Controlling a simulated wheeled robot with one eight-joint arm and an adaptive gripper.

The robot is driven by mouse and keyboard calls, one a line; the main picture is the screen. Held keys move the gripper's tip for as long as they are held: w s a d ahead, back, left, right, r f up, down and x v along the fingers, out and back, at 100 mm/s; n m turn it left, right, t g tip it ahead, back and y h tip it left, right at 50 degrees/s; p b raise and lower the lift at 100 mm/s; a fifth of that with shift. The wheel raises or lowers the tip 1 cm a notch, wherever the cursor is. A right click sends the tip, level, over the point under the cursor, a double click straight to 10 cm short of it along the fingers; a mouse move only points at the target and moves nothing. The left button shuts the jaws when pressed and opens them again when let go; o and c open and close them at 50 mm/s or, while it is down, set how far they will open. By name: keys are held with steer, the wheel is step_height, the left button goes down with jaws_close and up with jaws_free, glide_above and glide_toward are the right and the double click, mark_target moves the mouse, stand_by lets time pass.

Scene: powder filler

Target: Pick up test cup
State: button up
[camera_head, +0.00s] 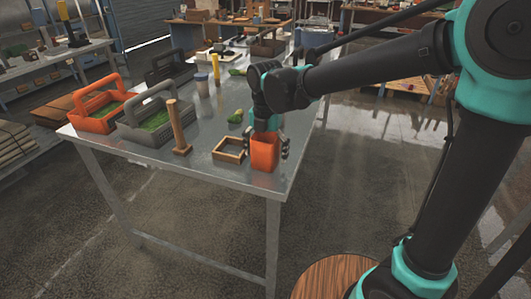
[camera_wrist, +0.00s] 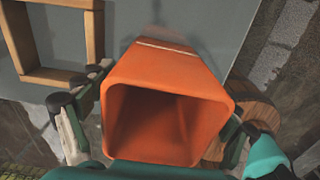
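The orange test cup (camera_head: 264,153) stands near the front corner of the metal table, its square mouth facing up toward my wrist camera. In the wrist view the cup (camera_wrist: 168,62) fills the middle, and its inside looks empty. My gripper (camera_head: 268,140) is over the cup, its fingers spread on either side. In the wrist view the fingers of my gripper (camera_wrist: 165,120) flank the cup's left and right walls. The gripper looks open, with a small gap at the right finger in the head view; contact on the left is unclear.
A square wooden frame (camera_head: 229,150) lies just left of the cup. A wooden post (camera_head: 178,128) stands farther left. A grey basket (camera_head: 152,118) and an orange basket (camera_head: 97,105) hold green material. Small containers stand behind. The table edge (camera_head: 283,192) is close in front.

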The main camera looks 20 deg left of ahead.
steer(key=c, duration=1.3)
steer(key=shift+r, duration=0.1)
